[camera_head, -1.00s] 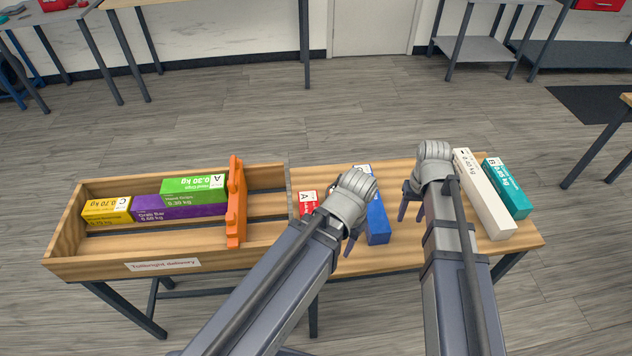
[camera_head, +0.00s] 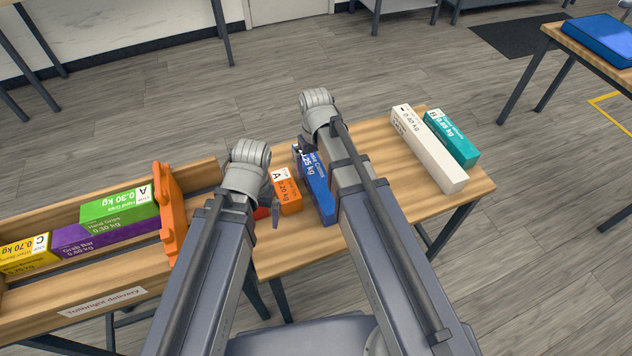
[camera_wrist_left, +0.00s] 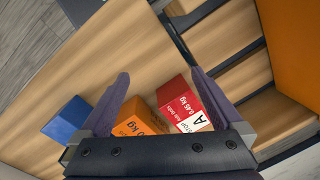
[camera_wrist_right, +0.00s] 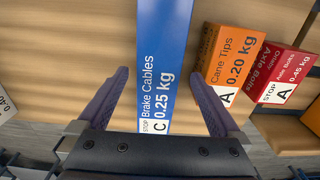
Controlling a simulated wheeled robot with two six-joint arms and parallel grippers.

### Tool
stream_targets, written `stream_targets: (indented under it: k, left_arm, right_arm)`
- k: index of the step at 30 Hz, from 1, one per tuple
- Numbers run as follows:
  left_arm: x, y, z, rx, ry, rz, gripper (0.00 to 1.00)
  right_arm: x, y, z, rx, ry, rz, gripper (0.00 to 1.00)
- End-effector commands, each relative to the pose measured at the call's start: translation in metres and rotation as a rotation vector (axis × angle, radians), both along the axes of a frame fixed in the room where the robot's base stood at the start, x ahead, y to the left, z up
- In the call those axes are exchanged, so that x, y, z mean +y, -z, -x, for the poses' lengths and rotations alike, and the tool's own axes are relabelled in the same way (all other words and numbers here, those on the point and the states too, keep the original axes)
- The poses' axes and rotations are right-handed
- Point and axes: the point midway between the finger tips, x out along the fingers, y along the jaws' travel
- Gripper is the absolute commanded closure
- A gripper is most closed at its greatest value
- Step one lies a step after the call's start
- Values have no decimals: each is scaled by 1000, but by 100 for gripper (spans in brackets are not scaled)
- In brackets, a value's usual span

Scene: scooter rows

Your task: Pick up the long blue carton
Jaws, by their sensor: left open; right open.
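The long blue carton (camera_head: 318,190) lies on the table, partly hidden by my right arm in the head view. Its label reads Brake Cables, 0.25 kg, in the right wrist view (camera_wrist_right: 163,60). My right gripper (camera_wrist_right: 158,98) is open, with its fingers on either side of the blue carton's line; I cannot tell whether they touch it. In the left wrist view the blue carton's end (camera_wrist_left: 68,120) shows at the left. My left gripper (camera_wrist_left: 160,90) is open and empty, above the orange carton (camera_wrist_left: 137,122) and the red carton (camera_wrist_left: 185,105).
A white carton (camera_head: 428,150) and a teal carton (camera_head: 452,140) lie at the table's right. At left, a wooden tray (camera_head: 190,178) holds green, purple and yellow cartons behind an orange divider (camera_head: 170,215). The orange carton (camera_wrist_right: 228,58) lies close beside the blue one.

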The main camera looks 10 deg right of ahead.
Motion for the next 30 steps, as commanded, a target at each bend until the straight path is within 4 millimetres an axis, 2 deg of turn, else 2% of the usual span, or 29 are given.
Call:
stream_targets:
  k: [12,21,30]
  left_arm:
    - [0,49,0,0,0,0,0]
    - [0,49,0,0,0,0,0]
    - [0,49,0,0,0,0,0]
  right_arm:
    - [-2,49,5,0,0,0,0]
    - [-2,49,5,0,0,0,0]
    - [-2,49,4,0,0,0,33]
